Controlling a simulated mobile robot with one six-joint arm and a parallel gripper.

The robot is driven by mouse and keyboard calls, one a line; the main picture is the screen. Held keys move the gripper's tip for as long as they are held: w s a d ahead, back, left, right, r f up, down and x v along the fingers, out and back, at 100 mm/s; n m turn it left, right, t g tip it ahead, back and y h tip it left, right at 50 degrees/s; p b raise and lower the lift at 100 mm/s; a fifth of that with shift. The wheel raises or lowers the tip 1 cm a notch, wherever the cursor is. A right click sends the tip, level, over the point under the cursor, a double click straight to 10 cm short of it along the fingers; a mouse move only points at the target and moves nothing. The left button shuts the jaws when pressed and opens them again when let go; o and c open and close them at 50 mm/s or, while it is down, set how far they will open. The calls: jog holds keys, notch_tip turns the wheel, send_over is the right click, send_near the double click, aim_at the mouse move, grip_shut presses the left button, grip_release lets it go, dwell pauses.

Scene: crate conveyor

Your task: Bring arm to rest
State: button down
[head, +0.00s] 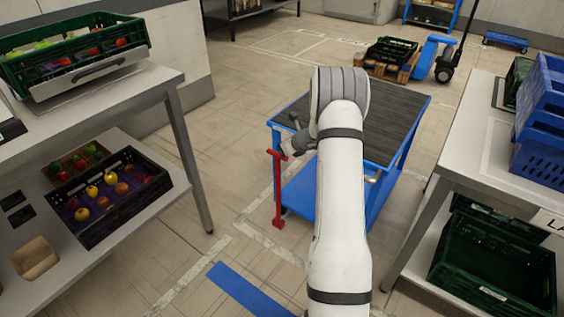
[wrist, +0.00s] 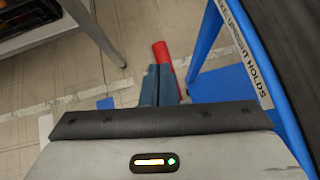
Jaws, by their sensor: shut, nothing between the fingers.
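My white arm reaches forward over the floor to the blue cart, with its end bent to the left of the cart. My gripper (head: 287,152) is small and partly hidden by my wrist in the head view. In the wrist view its two dark fingers (wrist: 159,72) are together with nothing between them. A red upright bar (head: 278,192) stands at the cart's left side, its top close to the fingers. It also shows just past the fingertips in the wrist view (wrist: 162,52); I cannot tell whether they touch.
The blue cart (head: 415,118) has a bare dark top. A left table (head: 150,82) bears a green crate (head: 75,62), with a black fruit crate (head: 128,212) on its lower shelf. A right table (head: 450,160) holds blue crates (head: 540,165). Floor between the tables is mostly clear.

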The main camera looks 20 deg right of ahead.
jog(key=shift+s+r, duration=0.1)
jog(key=shift+s, duration=0.05)
dwell(0.3)
jog(key=s+a+r+n+g+y+p, duration=0.1)
jog(key=s+a+r+n+p, duration=0.25)
jog(key=a+r+n, duration=0.35)
jog(key=s+a+r+n+g+p, duration=0.25)
jog(key=s+a+r, duration=0.25)
jog(key=r, duration=0.5)
jog(key=s+a+r+n+g+y+p, duration=0.1)
jog(key=s+a+r+n+p, duration=0.2)
jog(key=s+a+r+n, duration=0.4)
jog(key=s+a+r+n+g+h+p, duration=0.1)
jog(key=s+r+n+h+p, duration=0.1)
jog(key=s+r+n+p, duration=0.3)
jog(key=s+a+r+n+g+h+p, duration=0.1)
jog(key=s+a+r+n+h+p, duration=0.1)
jog(key=s+r+n+p, duration=0.4)
jog(key=s+r+n, duration=0.2)
jog(key=s+r, duration=0.1)
jog(key=s, duration=0.4)
jog(key=s+r+n+h, duration=0.1)
jog(key=s+r+n, duration=0.2)
jog(key=s, duration=0.4)
jog(key=shift+s, duration=0.15)
